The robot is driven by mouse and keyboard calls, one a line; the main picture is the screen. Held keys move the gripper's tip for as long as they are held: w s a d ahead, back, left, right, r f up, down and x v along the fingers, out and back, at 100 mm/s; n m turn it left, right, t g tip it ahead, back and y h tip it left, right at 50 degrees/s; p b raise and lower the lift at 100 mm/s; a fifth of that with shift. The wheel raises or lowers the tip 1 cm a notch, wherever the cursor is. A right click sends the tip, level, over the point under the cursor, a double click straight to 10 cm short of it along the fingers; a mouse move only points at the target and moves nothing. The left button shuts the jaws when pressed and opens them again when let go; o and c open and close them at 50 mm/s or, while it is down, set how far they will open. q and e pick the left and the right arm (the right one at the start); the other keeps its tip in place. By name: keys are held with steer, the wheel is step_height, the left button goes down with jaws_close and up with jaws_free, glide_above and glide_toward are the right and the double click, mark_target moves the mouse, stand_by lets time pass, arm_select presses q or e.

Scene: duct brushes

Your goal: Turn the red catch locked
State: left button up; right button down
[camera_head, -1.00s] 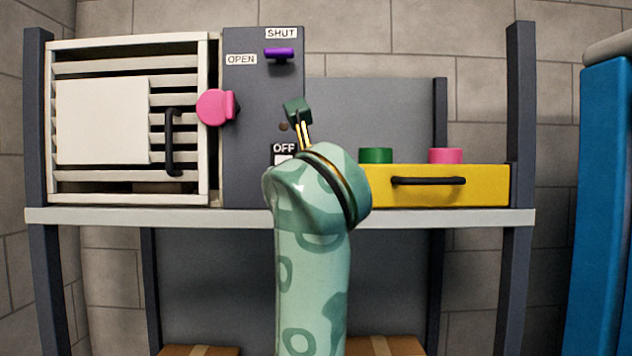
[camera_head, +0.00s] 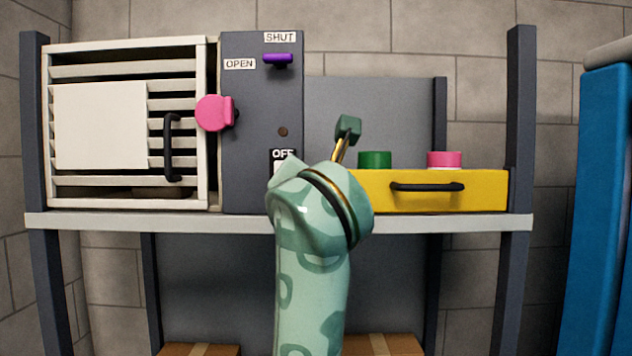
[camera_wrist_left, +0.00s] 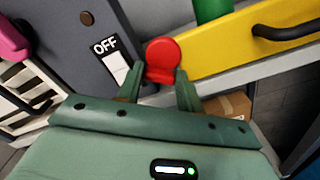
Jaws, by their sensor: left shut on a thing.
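The red catch (camera_wrist_left: 162,56) shows in the left wrist view as a round red knob by the left end of the yellow drawer (camera_wrist_left: 228,42). My left gripper (camera_wrist_left: 161,88) has its two green fingers on either side of the catch's lower part, shut on it. In the head view my left arm comes up from the bottom middle and hides the catch and the fingers. The yellow drawer (camera_head: 480,190) with its black handle is partly behind that arm. I cannot tell which way the catch is turned. My right gripper is not in view.
Left of my arm stand a dark panel (camera_head: 250,160) with a purple lever (camera_head: 278,58) and a louvred door (camera_head: 100,190) with a pink knob (camera_head: 213,113). An OFF switch (camera_wrist_left: 114,66) is close to my fingers. Green (camera_head: 375,160) and pink (camera_head: 444,160) pieces show above the drawer.

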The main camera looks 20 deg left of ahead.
arm_select(q)
steer(key=shift+d+f+m+p, duration=0.1)
steer(key=shift+m+p, duration=1.6)
steer(key=shift+m, duration=0.95)
steer(key=shift+f+m+p, duration=0.1)
steer(key=shift+m+p, duration=1.6)
steer(key=shift+m, duration=0.95)
steer(key=o, duration=1)
steer(key=shift+w, duration=0.1)
steer(key=shift+d+f, duration=0.1)
steer(key=shift+d, duration=0.05)
